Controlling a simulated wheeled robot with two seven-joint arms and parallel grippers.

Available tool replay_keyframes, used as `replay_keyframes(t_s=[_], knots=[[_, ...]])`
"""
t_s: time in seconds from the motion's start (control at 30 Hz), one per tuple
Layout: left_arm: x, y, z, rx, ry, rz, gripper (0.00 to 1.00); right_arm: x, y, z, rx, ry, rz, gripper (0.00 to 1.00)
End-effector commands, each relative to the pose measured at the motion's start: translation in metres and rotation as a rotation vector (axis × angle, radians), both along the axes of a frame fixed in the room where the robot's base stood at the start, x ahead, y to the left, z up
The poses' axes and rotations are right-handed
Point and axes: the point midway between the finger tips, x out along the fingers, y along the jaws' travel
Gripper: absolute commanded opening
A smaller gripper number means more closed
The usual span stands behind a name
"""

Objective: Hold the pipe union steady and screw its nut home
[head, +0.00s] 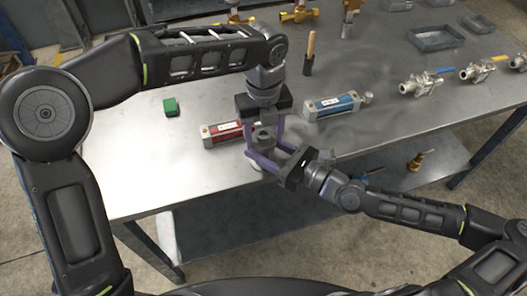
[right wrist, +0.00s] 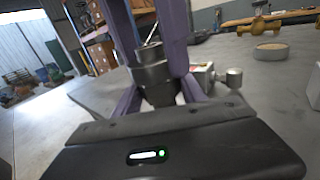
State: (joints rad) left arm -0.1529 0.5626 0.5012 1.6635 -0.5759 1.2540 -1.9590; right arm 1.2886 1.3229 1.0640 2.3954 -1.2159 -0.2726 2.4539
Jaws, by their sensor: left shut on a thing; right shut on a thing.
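The pipe union (head: 264,134) is a dark grey metal fitting near the table's front edge. It also shows in the right wrist view (right wrist: 152,76), with a wider ring and a narrower end above it. My left gripper (head: 264,126) reaches down from above with its purple fingers either side of the union, shut on it. My right gripper (head: 263,150) comes in from the lower right and is shut on the lower part of the union. The fingers hide much of the union, and I cannot make out the thread or how far the nut sits.
A red-labelled cylinder (head: 222,133) lies just left of the grippers, a blue-labelled one (head: 334,105) to the right. A green block (head: 171,107), a wooden-handled tool (head: 309,52), steel valves (head: 421,84) and a grey tray (head: 436,39) stand apart. The table's front left is clear.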

Motion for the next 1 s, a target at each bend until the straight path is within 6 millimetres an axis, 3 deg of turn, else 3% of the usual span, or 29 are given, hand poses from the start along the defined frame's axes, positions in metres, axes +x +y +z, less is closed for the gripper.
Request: replay_keyframes(t_s=[0.07, 0.1, 0.4, 0.77, 1.0], knots=[[0.0, 0.0, 0.0, -0.001, -0.001, 0.002, 0.06, -0.001, 0.0, 0.0, 0.0, 0.002, 0.002, 0.0], [0.0, 0.0, 0.0, -0.001, -0.001, 0.003, 0.56, -0.001, 0.0, 0.0, 0.0, 0.002, 0.002, 0.0], [0.0, 0.0, 0.0, 0.0, -0.001, 0.005, 0.8, -0.001, 0.0, -0.001, 0.0, 0.002, 0.002, 0.0], [0.0, 0.0, 0.005, 0.001, -0.002, 0.006, 0.8, -0.001, 0.0, -0.001, 0.001, 0.003, 0.001, 0.0], [0.001, -0.001, 0.035, -0.001, -0.003, 0.007, 0.8, -0.001, 0.0, -0.001, 0.001, 0.003, 0.001, 0.0]])
